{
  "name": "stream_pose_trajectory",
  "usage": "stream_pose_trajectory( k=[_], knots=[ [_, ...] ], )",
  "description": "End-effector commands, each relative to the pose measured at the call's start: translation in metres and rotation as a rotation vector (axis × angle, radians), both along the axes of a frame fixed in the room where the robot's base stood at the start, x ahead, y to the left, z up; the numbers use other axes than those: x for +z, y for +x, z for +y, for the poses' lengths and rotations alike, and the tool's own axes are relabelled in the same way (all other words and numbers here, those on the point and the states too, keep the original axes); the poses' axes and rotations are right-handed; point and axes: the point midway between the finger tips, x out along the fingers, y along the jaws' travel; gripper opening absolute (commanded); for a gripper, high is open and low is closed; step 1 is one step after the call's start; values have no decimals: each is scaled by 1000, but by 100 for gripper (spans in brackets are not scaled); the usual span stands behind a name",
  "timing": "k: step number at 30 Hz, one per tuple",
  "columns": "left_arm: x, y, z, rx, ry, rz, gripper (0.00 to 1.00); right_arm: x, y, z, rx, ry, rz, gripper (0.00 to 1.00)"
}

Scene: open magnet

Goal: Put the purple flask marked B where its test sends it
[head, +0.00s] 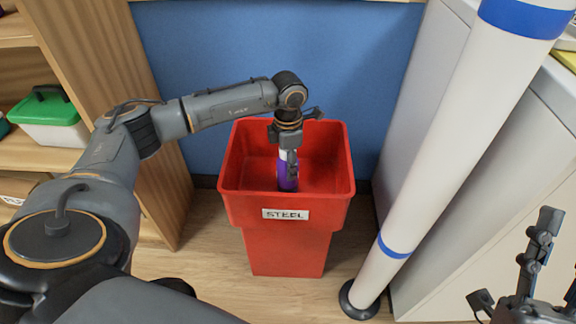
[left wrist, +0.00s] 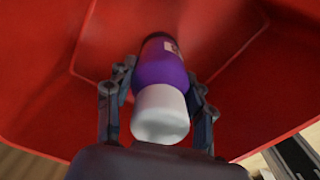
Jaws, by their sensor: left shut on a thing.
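The purple flask (head: 287,174) has a white cap and hangs upright from my left gripper (head: 288,156), inside the mouth of the red bin (head: 279,215). The bin has a label reading STEEL. In the left wrist view, the fingers of my left gripper (left wrist: 158,100) are closed on both sides of the flask (left wrist: 160,70), near its white cap. Part of a pale label shows on the flask, but I cannot read its mark. Red bin walls (left wrist: 50,60) surround it there. My right gripper (head: 530,275) is at the lower right, its fingers spread and empty.
A white post (head: 440,150) with blue bands stands right of the bin, beside a pale cabinet (head: 490,200). A wooden shelf (head: 100,40) with a green-lidded box (head: 48,115) is at the left. A blue wall (head: 330,60) is behind the bin.

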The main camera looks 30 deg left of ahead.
Motion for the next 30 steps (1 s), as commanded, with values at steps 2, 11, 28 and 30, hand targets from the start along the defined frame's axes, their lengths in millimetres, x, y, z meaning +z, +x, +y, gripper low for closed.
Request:
stream_pose_trajectory(
  k=[2, 11, 28, 30],
  knots=[
    [-4, 0, 0, 0, 0, -1, 6, 3, -4, 0, 2, 9, -28, 40],
    [-4, 0, 0, 0, 0, -1, 6, 4, -6, -1, 2, 11, -37, 40],
    [-6, 0, 0, -1, 0, 0, 76, 7, -9, -1, 4, 18, -56, 40],
    [-4, 0, 0, -1, 0, -1, 76, 7, -8, -1, 4, 16, -51, 40]
  ],
)
